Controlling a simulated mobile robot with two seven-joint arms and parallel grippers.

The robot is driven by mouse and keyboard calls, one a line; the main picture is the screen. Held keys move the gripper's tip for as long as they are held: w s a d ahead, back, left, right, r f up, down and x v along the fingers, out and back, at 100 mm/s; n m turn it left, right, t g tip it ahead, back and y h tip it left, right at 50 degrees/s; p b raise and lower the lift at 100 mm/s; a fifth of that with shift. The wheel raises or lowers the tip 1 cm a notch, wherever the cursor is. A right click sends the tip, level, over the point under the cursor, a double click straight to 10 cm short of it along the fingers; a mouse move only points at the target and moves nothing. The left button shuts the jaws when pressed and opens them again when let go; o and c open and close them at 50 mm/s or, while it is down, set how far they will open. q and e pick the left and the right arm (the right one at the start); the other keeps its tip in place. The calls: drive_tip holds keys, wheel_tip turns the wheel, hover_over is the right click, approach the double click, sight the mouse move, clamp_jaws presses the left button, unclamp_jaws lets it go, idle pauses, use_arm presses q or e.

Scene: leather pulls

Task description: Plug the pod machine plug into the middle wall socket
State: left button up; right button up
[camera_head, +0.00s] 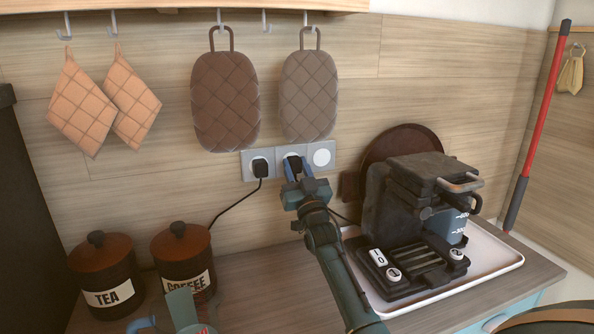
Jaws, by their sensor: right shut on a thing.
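The wall socket strip (247,172) has three sockets side by side. A black plug (260,167) with a cord sits in the left one. The pod machine plug (294,163), black, is at the face of the middle socket (284,151). My right gripper (297,170), with blue fingers, is shut on this plug. I cannot tell whether the plug is fully seated or just touching the socket. The right socket (321,156) is empty. The black pod machine (408,205) stands on a white tray, and a piece of dark cord shows beside my right arm. My left gripper is not seen.
Tea (106,275) and coffee (183,258) canisters stand at left on the counter. Two dark woven pads (225,105) (309,97) hang just above the sockets. A round brown board (398,140) leans behind the machine. The white tray (497,262) lies at right.

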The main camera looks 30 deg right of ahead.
drive_tip(key=shift+w, duration=0.25)
drive_tip(key=o, duration=1)
drive_tip(key=shift+b+v, duration=1.25)
drive_tip(key=shift+v, duration=5.3)
drive_tip(key=shift+d, duration=0.1)
